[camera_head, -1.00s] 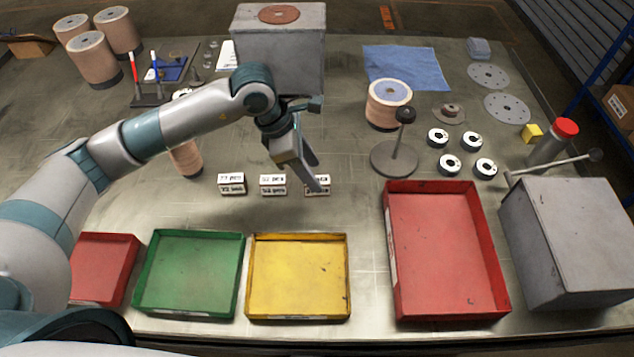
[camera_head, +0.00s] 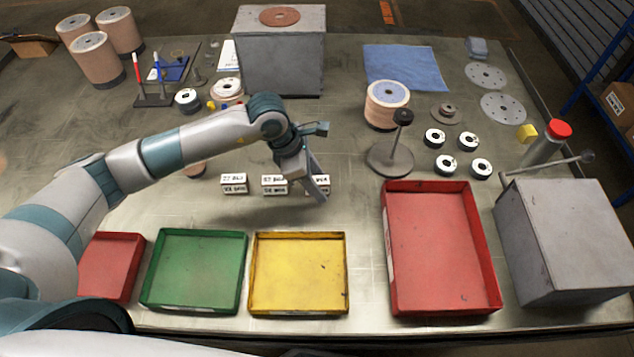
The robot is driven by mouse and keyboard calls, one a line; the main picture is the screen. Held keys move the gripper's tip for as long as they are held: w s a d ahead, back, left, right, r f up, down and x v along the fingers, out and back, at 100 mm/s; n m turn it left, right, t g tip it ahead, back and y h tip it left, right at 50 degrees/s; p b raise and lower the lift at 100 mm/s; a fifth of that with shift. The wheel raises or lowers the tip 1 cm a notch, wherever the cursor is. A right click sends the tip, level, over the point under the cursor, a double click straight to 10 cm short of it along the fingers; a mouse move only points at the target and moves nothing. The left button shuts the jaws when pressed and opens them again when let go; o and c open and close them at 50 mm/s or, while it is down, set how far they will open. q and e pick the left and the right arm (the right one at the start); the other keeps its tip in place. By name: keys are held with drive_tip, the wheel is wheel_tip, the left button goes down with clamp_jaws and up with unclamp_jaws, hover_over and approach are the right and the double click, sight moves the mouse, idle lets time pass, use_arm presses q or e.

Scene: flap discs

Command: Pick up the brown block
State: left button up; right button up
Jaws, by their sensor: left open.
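I cannot make out a clearly brown block. Three small boxes with white, black-lettered labels stand in a row on the table: a left one (camera_head: 234,183), a middle one (camera_head: 274,185) and a right one (camera_head: 321,184). My left gripper (camera_head: 309,187) is open and points down at the right box, partly covering it. I cannot tell whether its fingers touch that box. My right gripper is not in view.
In front lie a small red tray (camera_head: 113,292), a green tray (camera_head: 194,305), a yellow tray (camera_head: 298,306) and a large red tray (camera_head: 442,308), all empty. A grey box (camera_head: 281,60) with a brown disc (camera_head: 279,16) stands behind. A knobbed stand (camera_head: 390,160) is to the right.

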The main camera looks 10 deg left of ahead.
sight(322, 179)
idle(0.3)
use_arm(q)
drive_tip(key=c, duration=1.1)
drive_tip(key=shift+c, duration=0.2)
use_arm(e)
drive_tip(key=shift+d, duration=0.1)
use_arm(q)
drive_tip(key=shift+r, duration=0.15)
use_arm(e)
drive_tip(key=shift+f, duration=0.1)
